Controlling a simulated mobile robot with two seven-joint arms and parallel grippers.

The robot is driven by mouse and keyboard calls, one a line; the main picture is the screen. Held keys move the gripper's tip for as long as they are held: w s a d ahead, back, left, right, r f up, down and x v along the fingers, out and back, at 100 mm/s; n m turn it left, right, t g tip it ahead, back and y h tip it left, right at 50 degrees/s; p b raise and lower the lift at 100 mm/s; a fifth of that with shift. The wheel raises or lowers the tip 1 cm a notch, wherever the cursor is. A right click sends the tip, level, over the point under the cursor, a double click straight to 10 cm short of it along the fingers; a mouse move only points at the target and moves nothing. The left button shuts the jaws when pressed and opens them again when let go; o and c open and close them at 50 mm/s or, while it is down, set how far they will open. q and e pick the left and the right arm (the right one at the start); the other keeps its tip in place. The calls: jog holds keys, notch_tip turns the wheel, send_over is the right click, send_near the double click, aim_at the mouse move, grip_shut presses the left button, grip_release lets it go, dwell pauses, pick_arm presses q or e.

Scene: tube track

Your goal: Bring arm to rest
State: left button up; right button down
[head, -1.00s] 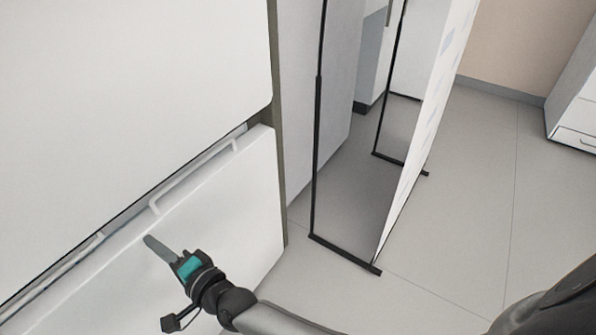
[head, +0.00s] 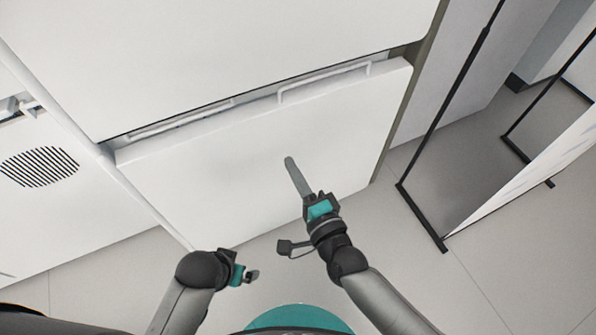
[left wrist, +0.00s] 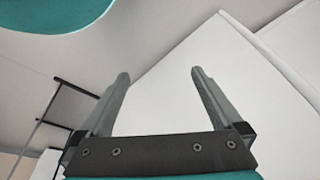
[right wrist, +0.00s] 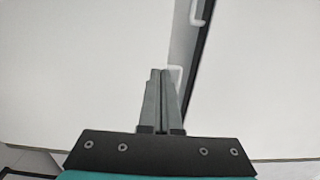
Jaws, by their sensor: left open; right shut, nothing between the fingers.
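My right gripper (head: 290,162) is in the middle of the head view, in front of a white drawer front (head: 210,180). Its fingers are shut together with nothing between them, as the right wrist view (right wrist: 160,72) shows. My left gripper (head: 254,275) is low in the head view, beside my base and lower than the drawer front. In the left wrist view (left wrist: 160,75) its two fingers stand wide apart, with nothing between them. Both grippers look clear of the cabinet, though the right fingertips' exact distance from the drawer front is hard to tell.
The drawer has a white bar handle (head: 325,82) along its top edge, below an upper white panel (head: 230,50). A black-framed stand (head: 425,220) is at the right. A white unit with a slotted vent (head: 40,166) is at the left. Grey floor (head: 400,265) is free at lower right.

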pick_arm(q)
jog(key=shift+s+f, duration=0.2)
jog(key=shift+f, duration=0.25)
pick_arm(e)
jog(key=shift+v, duration=0.9)
